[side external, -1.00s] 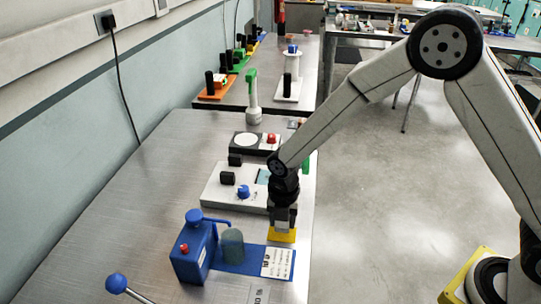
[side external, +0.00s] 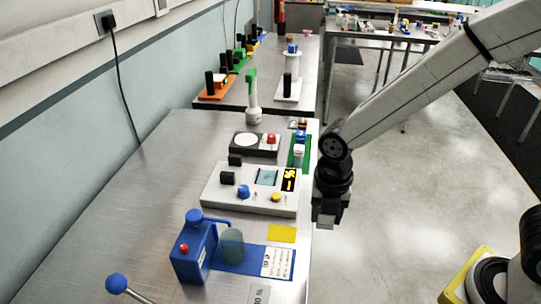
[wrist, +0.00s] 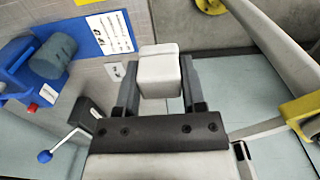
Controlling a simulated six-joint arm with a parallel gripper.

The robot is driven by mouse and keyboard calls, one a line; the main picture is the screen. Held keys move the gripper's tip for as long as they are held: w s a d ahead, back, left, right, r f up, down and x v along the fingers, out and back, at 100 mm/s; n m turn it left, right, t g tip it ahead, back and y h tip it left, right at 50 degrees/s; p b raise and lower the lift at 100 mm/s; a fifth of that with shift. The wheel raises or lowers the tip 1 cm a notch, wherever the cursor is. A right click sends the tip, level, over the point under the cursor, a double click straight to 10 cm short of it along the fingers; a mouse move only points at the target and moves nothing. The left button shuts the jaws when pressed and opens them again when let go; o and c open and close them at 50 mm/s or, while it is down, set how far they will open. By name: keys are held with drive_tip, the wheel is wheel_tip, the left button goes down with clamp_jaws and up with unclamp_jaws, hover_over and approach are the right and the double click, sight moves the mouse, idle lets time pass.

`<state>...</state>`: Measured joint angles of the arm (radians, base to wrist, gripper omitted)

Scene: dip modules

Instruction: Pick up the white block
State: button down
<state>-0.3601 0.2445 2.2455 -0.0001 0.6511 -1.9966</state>
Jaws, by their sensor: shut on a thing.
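The white block (wrist: 158,74) sits between the two fingers of my gripper (wrist: 158,85) in the wrist view. My gripper is shut on it. In the side view my gripper (side external: 328,222) hangs just past the right edge of the metal table, above the floor side. The block cannot be made out there; the dark gripper body hides it. A yellow square (side external: 282,233) lies bare on the table, to the left of my gripper.
A blue dispenser (side external: 192,250) on a blue base with a label stands at the table's front. Behind it are a white device (side external: 245,190) with knobs and a dark scale-like device (side external: 255,146). A blue-knobbed lever (side external: 117,284) stands at front left. The table's left part is clear.

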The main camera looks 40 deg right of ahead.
drive_tip(key=shift+s+d+r, duration=0.15)
drive_tip(key=shift+s+r, duration=0.1)
drive_tip(key=shift+s, duration=0.3)
drive_tip(key=shift+s+d+r, duration=0.15)
drive_tip(key=shift+s+r, duration=0.1)
drive_tip(key=shift+s, duration=0.35)
drive_tip(key=shift+s+d+r, duration=0.15)
drive_tip(key=shift+s+r, duration=0.1)
drive_tip(key=shift+s, duration=0.3)
drive_tip(key=c, duration=0.8)
unclamp_jaws()
drive_tip(key=c, duration=0.5)
drive_tip(key=w+f, duration=0.2)
drive_tip(key=w, duration=2.5)
drive_tip(key=shift+w+d, duration=0.35)
drive_tip(key=shift+d, duration=0.1)
